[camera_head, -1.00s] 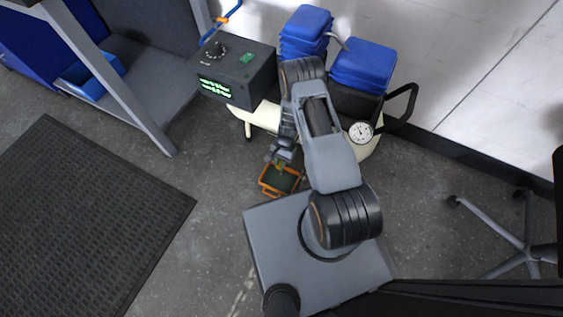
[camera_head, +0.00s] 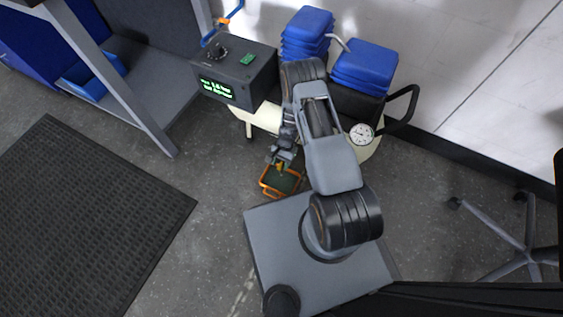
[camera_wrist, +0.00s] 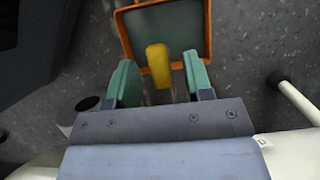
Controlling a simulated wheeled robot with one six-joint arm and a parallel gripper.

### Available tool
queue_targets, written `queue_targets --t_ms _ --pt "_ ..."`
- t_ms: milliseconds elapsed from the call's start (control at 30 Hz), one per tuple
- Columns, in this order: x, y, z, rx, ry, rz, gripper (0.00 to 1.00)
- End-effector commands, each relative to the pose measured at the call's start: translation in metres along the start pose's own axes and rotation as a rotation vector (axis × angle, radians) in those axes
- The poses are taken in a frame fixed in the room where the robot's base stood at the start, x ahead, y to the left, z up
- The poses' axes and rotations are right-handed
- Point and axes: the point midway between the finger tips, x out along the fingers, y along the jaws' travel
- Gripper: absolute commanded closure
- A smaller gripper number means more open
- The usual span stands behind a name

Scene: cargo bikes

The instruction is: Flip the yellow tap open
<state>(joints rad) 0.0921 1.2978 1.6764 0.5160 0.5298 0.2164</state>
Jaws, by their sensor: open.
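The yellow tap (camera_wrist: 158,66) shows in the wrist view as a short, rounded lever. My gripper (camera_wrist: 161,76) is open, with one green finger on each side of the lever. Gaps show between the lever and both fingers, so I see no contact. The lever's lower end and the valve body are hidden behind my gripper. In the head view my gripper (camera_head: 282,157) is low beside the cream machine (camera_head: 259,116), and the tap is too small and covered to make out clearly.
An orange-rimmed tray (camera_wrist: 126,38) with a green inside lies on the floor beyond the tap. A black box with a green display (camera_head: 234,72) and a dial gauge (camera_head: 361,133) are on the machine. Blue stacked containers (camera_head: 362,62) stand behind my arm.

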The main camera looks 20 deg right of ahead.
Motion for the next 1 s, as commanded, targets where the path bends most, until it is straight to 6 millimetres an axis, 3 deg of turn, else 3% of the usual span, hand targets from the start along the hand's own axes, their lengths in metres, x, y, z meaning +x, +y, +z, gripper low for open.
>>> queue_targets --t_ms 167,633,800,1000 --pt "-0.020 0.000 0.001 0.001 0.001 -0.002 0.53" --pt "-0.111 0.000 0.000 0.002 0.003 -0.003 0.53" --pt "-0.129 0.000 0.000 0.002 0.002 -0.002 0.53" --pt "-0.138 0.000 0.000 0.003 0.001 -0.002 0.53"
